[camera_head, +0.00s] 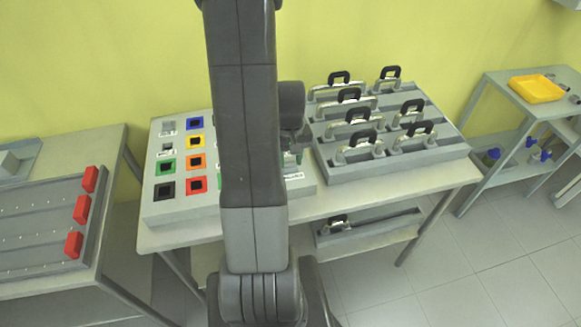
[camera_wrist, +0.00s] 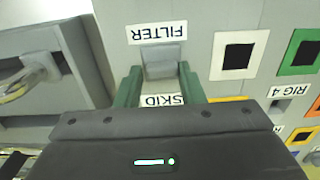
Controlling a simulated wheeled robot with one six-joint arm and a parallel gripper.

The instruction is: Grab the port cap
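The port cap looks to be a small grey block (camera_wrist: 161,58) on the grey panel. In the wrist view it lies between the labels "FILTER" and "SKID". My gripper (camera_wrist: 160,70) points at it with its two green fingers apart, one on each side of the block. The gap looks about as wide as the block, and I see no clear contact. In the head view one green fingertip (camera_head: 299,157) shows just right of my arm, low over the panel. My arm hides the block there.
The panel (camera_head: 154,205) has several colored square ports, with a white-framed one (camera_wrist: 238,55) near the fingers. To its right stands a grey rack (camera_head: 335,172) of handled parts. A left table (camera_head: 115,140) holds red blocks (camera_head: 82,209). A yellow tray (camera_head: 537,89) sits at far right.

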